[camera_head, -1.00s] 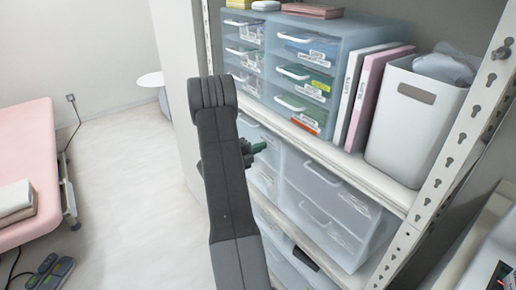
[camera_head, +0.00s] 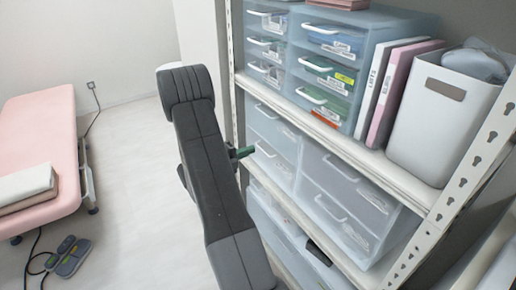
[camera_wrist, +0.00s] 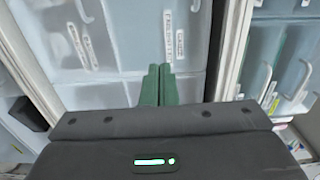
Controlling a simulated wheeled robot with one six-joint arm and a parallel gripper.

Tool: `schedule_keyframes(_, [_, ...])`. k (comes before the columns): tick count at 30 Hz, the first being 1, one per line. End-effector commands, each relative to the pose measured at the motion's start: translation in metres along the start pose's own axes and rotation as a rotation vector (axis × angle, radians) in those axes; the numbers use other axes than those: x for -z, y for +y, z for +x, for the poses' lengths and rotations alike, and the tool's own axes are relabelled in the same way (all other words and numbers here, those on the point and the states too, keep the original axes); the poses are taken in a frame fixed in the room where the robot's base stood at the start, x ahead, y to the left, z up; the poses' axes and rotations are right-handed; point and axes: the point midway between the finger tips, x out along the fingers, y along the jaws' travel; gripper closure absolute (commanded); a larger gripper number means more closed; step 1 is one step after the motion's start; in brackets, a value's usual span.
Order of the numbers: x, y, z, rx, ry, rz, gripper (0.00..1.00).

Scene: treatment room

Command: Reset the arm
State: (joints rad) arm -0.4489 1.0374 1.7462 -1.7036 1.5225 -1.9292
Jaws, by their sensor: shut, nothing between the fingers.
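My gripper shows in the wrist view (camera_wrist: 159,84) as two green fingers side by side, shut with nothing between them. They point toward the pale translucent drawers (camera_wrist: 125,35), and I cannot tell the gap. In the head view, my dark grey arm stands folded up in front of the shelf. The green fingers (camera_head: 243,152) stick out to its right in front of the lower drawers (camera_head: 345,195). The rest of the gripper is hidden behind the arm there.
A metal shelf rack (camera_head: 390,178) holds drawer units, binders (camera_head: 383,85) and a white bin (camera_head: 436,125) close to the right of my arm. A pink treatment bed (camera_head: 45,125) stands at the left, with a foot pedal (camera_head: 68,256) on the floor. Floor between is clear.

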Motion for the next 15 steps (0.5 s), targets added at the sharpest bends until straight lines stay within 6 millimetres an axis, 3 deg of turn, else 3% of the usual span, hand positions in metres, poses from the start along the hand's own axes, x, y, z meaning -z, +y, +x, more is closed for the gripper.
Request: schedule_keyframes(15, [0.0002, -0.0001, -0.0068, 0.0, 0.0, 0.0, 1.0])
